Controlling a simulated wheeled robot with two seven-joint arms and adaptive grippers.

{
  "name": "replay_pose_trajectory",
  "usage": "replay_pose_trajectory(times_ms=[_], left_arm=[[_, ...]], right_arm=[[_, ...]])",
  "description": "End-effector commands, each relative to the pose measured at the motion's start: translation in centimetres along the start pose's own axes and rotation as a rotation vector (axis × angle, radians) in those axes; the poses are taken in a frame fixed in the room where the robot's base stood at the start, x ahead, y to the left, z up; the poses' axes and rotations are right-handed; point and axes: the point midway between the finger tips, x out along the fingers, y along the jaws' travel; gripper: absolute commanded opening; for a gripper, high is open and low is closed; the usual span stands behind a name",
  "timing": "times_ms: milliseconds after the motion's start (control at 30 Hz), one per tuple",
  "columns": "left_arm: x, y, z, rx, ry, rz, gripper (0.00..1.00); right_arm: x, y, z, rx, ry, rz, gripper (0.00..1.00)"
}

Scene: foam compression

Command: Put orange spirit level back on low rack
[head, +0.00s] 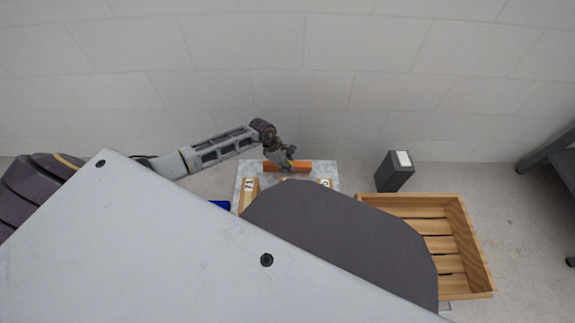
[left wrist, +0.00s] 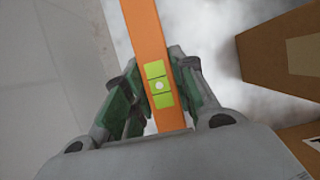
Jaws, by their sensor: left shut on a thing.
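The orange spirit level (head: 273,167) lies crosswise over the back part of the low rack (head: 330,172), a grey mottled top. My left gripper (head: 288,163) reaches it from behind and is shut on it. In the left wrist view the level (left wrist: 146,35) runs between the fingers of my left gripper (left wrist: 160,90), with its green vial window between them. I cannot tell whether the level touches the rack top. My right gripper is not in view.
Cardboard boxes (head: 250,187) stand on the rack in front of the level; one shows close by in the left wrist view (left wrist: 275,55). A wooden crate (head: 483,262) and a dark grey bin (head: 394,174) stand to the right. A blue thing (head: 220,204) shows at left. A wall rises behind.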

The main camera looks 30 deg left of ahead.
Motion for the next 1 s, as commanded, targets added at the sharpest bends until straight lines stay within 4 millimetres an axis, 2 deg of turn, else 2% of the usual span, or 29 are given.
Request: replay_pose_trajectory(times_ms=[233,267,433,833,1000], left_arm=[[0.18,0.04,-0.02,0.001,-0.001,0.001,0.00],[0.23,0.00,-0.06,0.000,0.000,0.000,0.28],[0.18,0.00,-0.04,0.000,0.000,0.000,0.48],[0.08,-0.01,-0.01,0.000,0.000,0.000,0.48],[-0.58,0.01,0.05,0.001,0.000,0.001,0.48]], right_arm=[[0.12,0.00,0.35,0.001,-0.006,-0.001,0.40],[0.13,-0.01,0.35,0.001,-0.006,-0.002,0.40],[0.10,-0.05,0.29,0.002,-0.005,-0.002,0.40],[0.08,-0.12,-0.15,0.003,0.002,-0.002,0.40],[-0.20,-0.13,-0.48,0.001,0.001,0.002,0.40]])
